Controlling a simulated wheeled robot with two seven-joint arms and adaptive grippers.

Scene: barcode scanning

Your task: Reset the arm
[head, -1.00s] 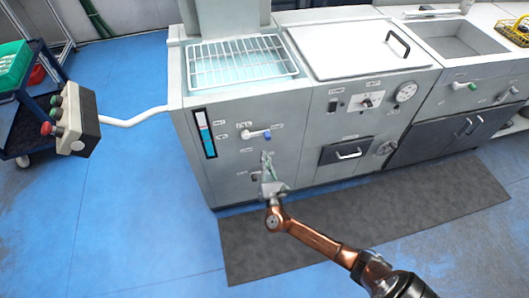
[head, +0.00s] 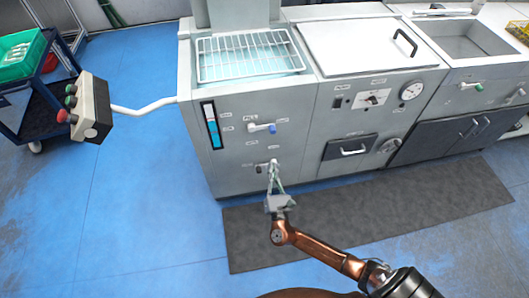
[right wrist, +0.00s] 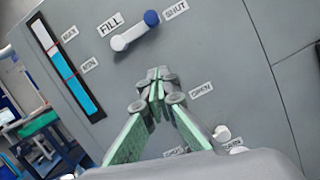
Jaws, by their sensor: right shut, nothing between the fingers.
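My right gripper (head: 273,164) is shut and empty in front of the grey machine's front panel (head: 235,165). Its closed fingertips also show in the right wrist view (right wrist: 157,78), below the fill lever. The fill lever (head: 262,128) has a blue end that points to the SHUT label in the right wrist view (right wrist: 135,30). A small lower valve (right wrist: 222,133) shows beside the gripper, partly hidden by it. I cannot tell whether the fingertips touch the panel. My left gripper is out of view.
A wire rack (head: 250,58) lies on the machine's open top. A button box (head: 88,108) juts out at the left on a white arm. A dark cart (head: 40,118) with a green crate (head: 20,55) stands far left. A grey mat (head: 400,205) covers the floor in front.

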